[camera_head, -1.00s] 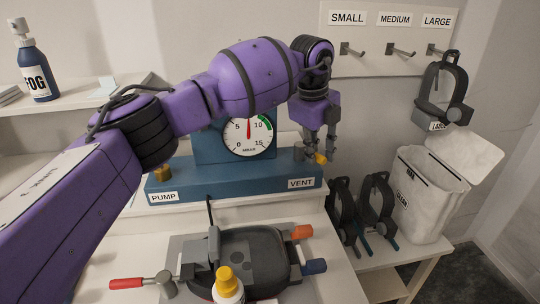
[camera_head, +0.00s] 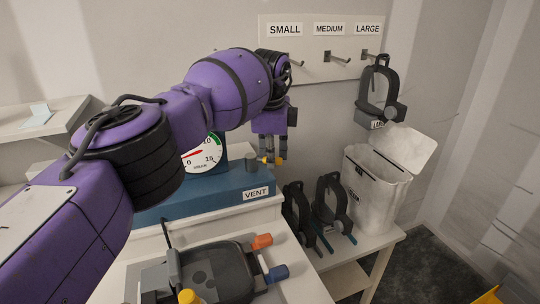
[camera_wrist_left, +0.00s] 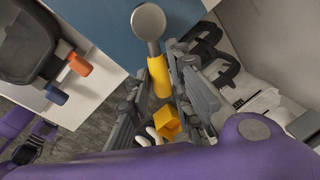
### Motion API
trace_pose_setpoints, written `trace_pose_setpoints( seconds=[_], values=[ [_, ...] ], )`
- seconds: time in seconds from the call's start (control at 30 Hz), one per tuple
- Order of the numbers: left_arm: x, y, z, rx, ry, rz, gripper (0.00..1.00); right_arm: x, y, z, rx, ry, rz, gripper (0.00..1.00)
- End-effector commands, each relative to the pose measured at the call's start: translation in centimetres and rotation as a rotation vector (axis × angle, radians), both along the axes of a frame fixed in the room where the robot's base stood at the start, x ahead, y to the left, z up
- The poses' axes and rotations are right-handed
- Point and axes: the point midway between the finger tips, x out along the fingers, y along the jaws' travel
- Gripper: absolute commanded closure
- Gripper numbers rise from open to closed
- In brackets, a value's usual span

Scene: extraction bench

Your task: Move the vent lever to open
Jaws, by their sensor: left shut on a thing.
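The vent lever has a grey round pivot (camera_head: 250,160) and a yellow handle (camera_head: 279,160). It stands at the right end of the blue bench unit, above the VENT label (camera_head: 256,193), and the handle points right. My left gripper (camera_head: 272,158) comes down from above and is shut on the handle. In the left wrist view the yellow handle (camera_wrist_left: 159,78) runs from the grey pivot down between the two fingers (camera_wrist_left: 166,103). The pressure gauge (camera_head: 205,155) is partly hidden by my arm, and its red needle points left, near 0. My right gripper is not in view.
A dark grey device with orange (camera_head: 262,241) and blue (camera_head: 278,272) knobs lies in front of the unit. Dark clamps (camera_head: 330,210) and a white bin (camera_head: 375,185) stand to the right. A clamp hangs on the LARGE hook (camera_head: 379,95). A yellow object (camera_head: 489,296) shows at bottom right.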

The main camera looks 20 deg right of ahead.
Motion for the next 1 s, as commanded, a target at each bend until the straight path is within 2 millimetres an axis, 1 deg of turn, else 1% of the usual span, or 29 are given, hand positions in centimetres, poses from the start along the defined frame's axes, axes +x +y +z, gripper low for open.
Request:
trace_pose_setpoints(
  seconds=[0.37,0.4,0.53,0.87,1.0],
  values=[
    [0.1,0.1,0.0,-0.001,-0.002,0.012,1.00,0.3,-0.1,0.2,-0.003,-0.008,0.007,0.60],
    [0.1,0.1,0.0,-0.001,-0.002,0.012,0.79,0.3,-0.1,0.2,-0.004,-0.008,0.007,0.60],
    [0.1,0.1,0.0,-0.001,-0.002,0.010,0.62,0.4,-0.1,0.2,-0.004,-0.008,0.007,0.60],
    [0.1,0.0,0.2,-0.001,-0.002,0.007,0.62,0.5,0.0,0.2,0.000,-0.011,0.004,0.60],
    [-0.1,0.1,1.5,-0.002,-0.002,0.008,0.62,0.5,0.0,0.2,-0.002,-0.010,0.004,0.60]
  ],
)
